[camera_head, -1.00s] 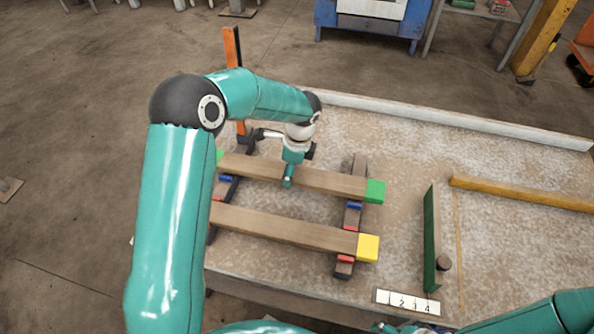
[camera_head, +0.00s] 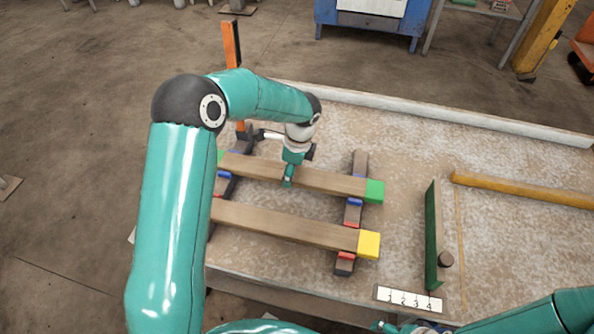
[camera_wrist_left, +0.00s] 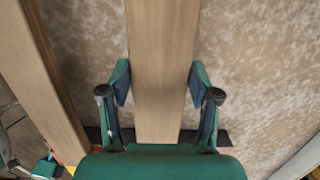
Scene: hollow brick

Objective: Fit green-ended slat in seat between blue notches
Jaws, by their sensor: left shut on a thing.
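The green-ended slat (camera_head: 330,182) lies level across two dark rails, its green end (camera_head: 374,191) past the right rail (camera_head: 352,214). Blue marks show on the right rail just in front of it (camera_head: 355,203) and just behind it. A blue mark (camera_head: 224,174) also shows on the left rail. I cannot tell whether the slat is fully down. My left gripper (camera_head: 288,182) is shut on the slat near its middle; its fingers flank the slat in the left wrist view (camera_wrist_left: 158,85). Part of my right gripper (camera_head: 388,327) shows at the bottom edge, its fingers unclear.
A yellow-ended slat (camera_head: 285,226) lies parallel in front, by red marks. An orange post (camera_head: 232,48) stands behind the left rail. A green board (camera_head: 433,235), a numbered plate (camera_head: 408,300) and a yellow bar (camera_head: 520,190) are to the right. A pale ledge (camera_head: 440,113) edges the table's back.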

